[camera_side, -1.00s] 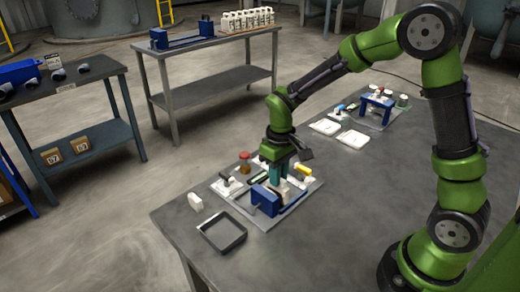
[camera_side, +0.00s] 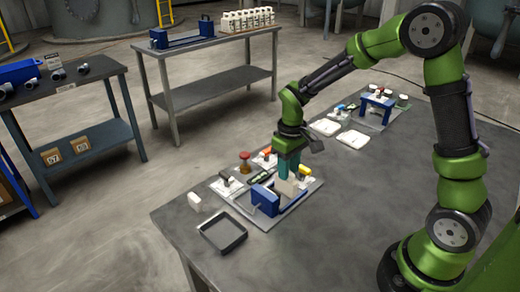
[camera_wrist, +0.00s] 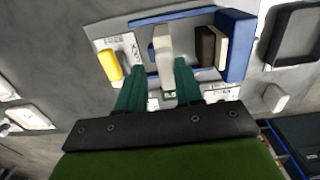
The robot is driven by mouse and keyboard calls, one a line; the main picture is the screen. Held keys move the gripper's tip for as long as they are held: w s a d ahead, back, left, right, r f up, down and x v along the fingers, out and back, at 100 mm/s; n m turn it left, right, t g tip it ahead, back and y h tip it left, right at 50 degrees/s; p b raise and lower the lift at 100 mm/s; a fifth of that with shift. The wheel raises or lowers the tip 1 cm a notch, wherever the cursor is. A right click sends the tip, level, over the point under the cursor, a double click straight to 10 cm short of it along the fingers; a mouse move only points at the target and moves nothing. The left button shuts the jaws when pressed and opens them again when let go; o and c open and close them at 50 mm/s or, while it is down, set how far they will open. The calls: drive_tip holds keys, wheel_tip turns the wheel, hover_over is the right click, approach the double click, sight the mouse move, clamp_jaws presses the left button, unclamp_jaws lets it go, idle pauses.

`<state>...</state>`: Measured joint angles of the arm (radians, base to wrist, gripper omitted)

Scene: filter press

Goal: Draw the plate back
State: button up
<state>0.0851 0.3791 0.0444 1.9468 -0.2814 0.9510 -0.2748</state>
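The small press stands on a pale board at the table's front. In the wrist view its blue end block (camera_wrist: 237,42) is at the right, with a cream plate (camera_wrist: 222,42) and a dark brown piece (camera_wrist: 205,46) beside it. Another cream plate (camera_wrist: 163,45) stands apart, to their left. My gripper (camera_wrist: 159,62) has its two teal fingers apart, one on each side of that separate plate, with visible gaps. In the side view my gripper (camera_side: 288,164) points down over the press, just above the cream plates (camera_side: 286,187) and right of the blue end block (camera_side: 264,200).
A yellow-handled part (camera_wrist: 109,64) lies left of the fingers. A red-topped jar (camera_side: 244,162) stands behind the press. An empty dark tray (camera_side: 222,234) and a small white block (camera_side: 194,200) sit in front-left. A blue stand (camera_side: 377,108) is further back.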

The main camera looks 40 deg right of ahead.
drive_tip(key=shift+o, duration=0.5)
drive_tip(key=shift+a, duration=0.1)
drive_tip(key=shift+r, duration=0.2)
wheel_tip(320, 180, up, 16)
drive_tip(key=shift+r, duration=0.25)
drive_tip(key=s+a+m+t+y, duration=0.1)
drive_tip(key=s+a+m+t, duration=0.1)
drive_tip(key=s, duration=0.5)
drive_tip(key=s+a+m+t+y, duration=0.1)
drive_tip(key=s+a+m+t, duration=0.1)
drive_tip(key=s+t, duration=0.3)
drive_tip(key=s+a, duration=0.1)
drive_tip(key=s, duration=0.2)
drive_tip(key=shift+r, duration=0.2)
